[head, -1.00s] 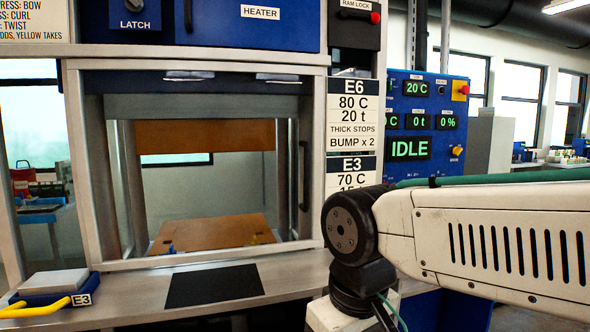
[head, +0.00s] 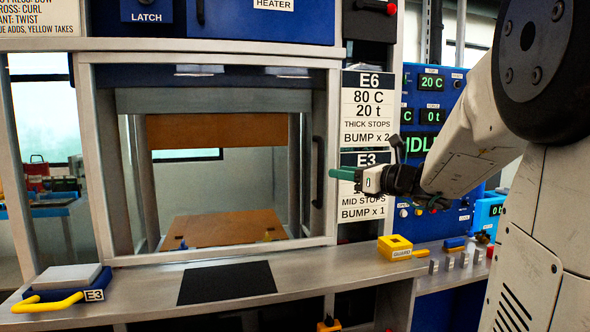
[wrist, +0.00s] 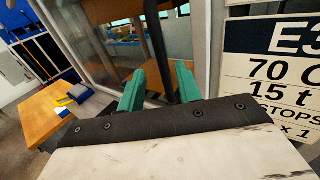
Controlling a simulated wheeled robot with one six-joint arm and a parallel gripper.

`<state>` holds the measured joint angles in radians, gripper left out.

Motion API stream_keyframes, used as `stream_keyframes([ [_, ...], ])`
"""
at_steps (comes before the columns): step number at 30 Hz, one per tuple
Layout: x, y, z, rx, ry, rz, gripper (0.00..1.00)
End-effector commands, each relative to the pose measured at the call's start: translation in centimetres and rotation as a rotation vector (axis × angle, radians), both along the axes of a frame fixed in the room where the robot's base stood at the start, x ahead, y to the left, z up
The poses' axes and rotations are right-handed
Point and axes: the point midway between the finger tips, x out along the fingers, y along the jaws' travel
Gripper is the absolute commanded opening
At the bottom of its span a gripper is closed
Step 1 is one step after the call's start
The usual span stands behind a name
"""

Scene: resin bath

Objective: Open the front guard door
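The front guard door (head: 103,170) is a silver-framed clear panel across the press opening and looks shut. Its dark vertical handle (head: 318,172) is on the right side of the frame. My gripper (head: 334,174) is just right of the handle, at about mid-height, with its green fingers pointing at it. In the wrist view, my gripper (wrist: 159,78) has its two green fingers apart, and the dark handle (wrist: 157,45) shows in the gap between them. I cannot tell whether the handle is inside the fingertips or just beyond. Nothing is clamped.
A yellow box labelled GUARD (head: 395,246) and small metal blocks stand on the bench ledge at right. A black mat (head: 227,283) lies in front of the door. A blue E3 block with a yellow handle (head: 48,302) is at left. The blue control panel (head: 430,112) is behind my arm.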

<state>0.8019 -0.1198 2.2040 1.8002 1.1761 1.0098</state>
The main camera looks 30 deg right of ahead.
Motion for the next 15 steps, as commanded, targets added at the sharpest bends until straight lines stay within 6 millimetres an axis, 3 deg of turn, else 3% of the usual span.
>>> stream_keyframes([
  [15,6.6,1.9,0.1,0.01,-0.003,-0.006,0.34],
])
